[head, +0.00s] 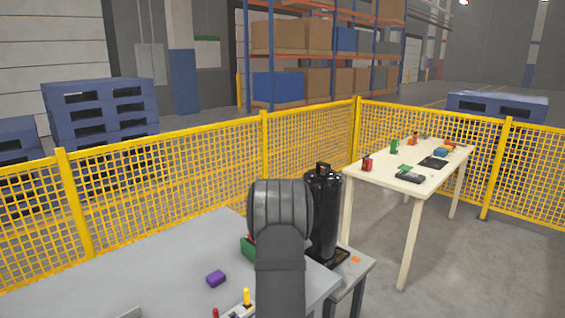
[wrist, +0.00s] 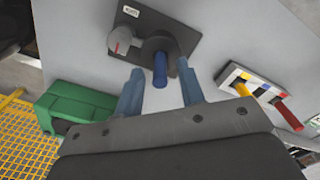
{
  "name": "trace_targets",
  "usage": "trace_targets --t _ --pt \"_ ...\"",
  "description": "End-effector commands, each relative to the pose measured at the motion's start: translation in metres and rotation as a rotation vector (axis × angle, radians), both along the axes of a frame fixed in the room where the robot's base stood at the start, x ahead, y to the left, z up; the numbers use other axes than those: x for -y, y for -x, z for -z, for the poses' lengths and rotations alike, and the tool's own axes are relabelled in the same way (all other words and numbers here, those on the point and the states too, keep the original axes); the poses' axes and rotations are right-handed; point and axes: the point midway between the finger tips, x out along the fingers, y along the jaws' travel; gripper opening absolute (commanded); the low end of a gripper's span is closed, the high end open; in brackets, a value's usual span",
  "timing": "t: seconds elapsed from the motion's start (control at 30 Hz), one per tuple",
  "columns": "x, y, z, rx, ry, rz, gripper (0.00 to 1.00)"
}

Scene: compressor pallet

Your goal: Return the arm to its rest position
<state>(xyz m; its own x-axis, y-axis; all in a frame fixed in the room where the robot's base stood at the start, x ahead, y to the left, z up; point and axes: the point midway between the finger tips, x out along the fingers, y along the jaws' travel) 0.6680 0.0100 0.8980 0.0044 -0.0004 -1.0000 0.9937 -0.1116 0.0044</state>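My gripper (wrist: 161,68) is open in the wrist view, its two blue-grey fingers spread apart. A blue cylindrical handle (wrist: 160,72) shows between the fingertips with a gap on each side; nothing is held. The handle is on a dark plate (wrist: 178,45) that also bears a round grey dial (wrist: 121,40) with a red mark. In the head view my arm stands upright at the lower middle. My gripper is hidden there, and so is the dark plate.
A green box (wrist: 75,105) and a panel with coloured levers (wrist: 240,78) flank the gripper. A black cylinder (head: 322,215) stands close right of my arm. Beyond are a yellow fence (head: 264,135) and a cream table (head: 385,172).

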Motion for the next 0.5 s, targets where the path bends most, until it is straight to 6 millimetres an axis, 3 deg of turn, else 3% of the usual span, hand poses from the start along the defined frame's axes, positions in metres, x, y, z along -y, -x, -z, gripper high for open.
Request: trace_targets --t 0.2,0.5 --pt "0.000 0.001 -0.014 -0.002 0.000 0.000 0.36" --pt "0.000 0.001 -0.015 -0.003 0.000 0.000 0.36"
